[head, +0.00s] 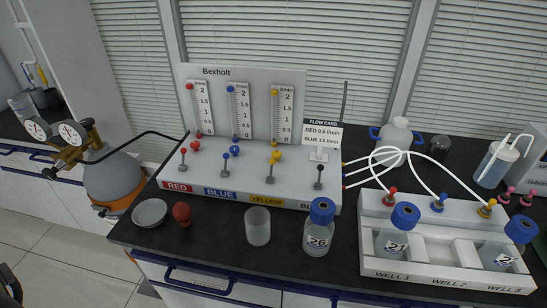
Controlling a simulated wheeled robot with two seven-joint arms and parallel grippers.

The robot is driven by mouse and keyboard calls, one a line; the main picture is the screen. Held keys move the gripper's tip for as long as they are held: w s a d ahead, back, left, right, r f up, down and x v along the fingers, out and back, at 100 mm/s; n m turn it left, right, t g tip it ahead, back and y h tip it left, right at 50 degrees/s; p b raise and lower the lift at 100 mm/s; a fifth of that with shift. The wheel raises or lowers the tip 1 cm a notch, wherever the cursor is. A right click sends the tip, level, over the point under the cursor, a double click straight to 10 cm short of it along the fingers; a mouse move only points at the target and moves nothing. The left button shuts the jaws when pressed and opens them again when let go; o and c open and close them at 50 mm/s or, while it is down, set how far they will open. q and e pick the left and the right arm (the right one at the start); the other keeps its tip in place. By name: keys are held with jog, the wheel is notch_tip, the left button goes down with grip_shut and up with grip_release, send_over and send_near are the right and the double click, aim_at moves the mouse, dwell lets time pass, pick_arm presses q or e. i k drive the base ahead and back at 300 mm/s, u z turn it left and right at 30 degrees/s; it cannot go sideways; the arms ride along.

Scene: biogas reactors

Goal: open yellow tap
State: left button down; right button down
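A white Bexholt panel (240,72) stands at the back of the bench. On its base, above the YELLOW label (268,199), is the yellow tap (271,161), a small lever with a yellow ball top and a grey foot. Its lever points roughly upright, like the neighbouring ones. A yellow knob (277,153) sits just behind it, below the yellow-marked flow tube (275,112). Neither of my grippers can be made out in the head view.
Red tap (183,152), blue tap (225,157) and black tap (319,168) stand in the same row. In front are a dish (150,213), a red bulb (182,213), an empty beaker (257,227) and bottle 26 (319,237). A white well rack (420,266) is at right.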

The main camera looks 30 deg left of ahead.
aim_at(272, 162)
jog(key=z, duration=1.2)
jog(key=k, duration=0.85)
jog(key=u, duration=1.2)
jog(key=i, duration=0.5)
